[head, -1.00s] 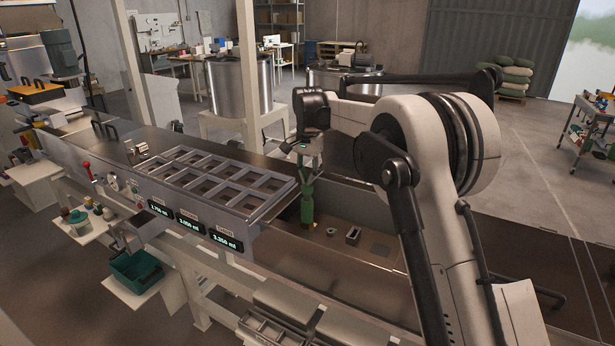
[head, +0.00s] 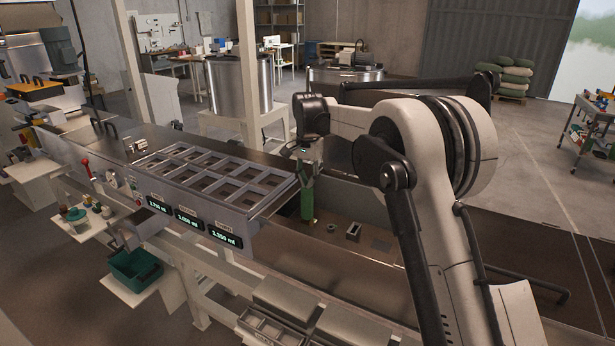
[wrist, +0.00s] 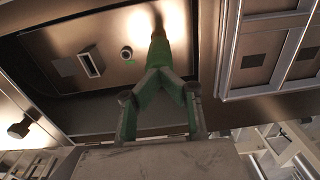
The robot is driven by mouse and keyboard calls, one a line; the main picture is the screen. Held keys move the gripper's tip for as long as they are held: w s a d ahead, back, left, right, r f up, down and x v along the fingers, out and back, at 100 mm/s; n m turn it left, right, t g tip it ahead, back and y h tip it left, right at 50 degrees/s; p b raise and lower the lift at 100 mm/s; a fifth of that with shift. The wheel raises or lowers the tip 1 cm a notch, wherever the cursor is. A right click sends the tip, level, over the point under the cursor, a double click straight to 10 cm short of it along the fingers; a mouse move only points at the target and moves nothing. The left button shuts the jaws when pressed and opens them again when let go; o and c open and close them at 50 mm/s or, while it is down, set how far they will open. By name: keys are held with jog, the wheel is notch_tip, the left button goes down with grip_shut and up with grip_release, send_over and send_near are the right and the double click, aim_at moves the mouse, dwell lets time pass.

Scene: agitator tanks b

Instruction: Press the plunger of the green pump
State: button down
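The green pump (head: 307,206) stands in the sunken bay right of the compartment tray. My gripper (head: 308,180) points down directly above the pump. Its green-padded fingers converge to a closed tip (wrist: 158,75) in the wrist view, with nothing visible between them. The tip overlaps the pump's near end, and I cannot tell whether they touch. The plunger itself is mostly hidden by the fingers.
A small round fitting (head: 331,228) and a rectangular fitting (head: 353,232) sit in the bay right of the pump. The grey compartment tray (head: 262,208) borders it on the left, with readouts on its front.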

notch_tip(320, 180, up, 14)
jog(key=shift+s, duration=0.15)
dwell(0.7)
dwell(0.5)
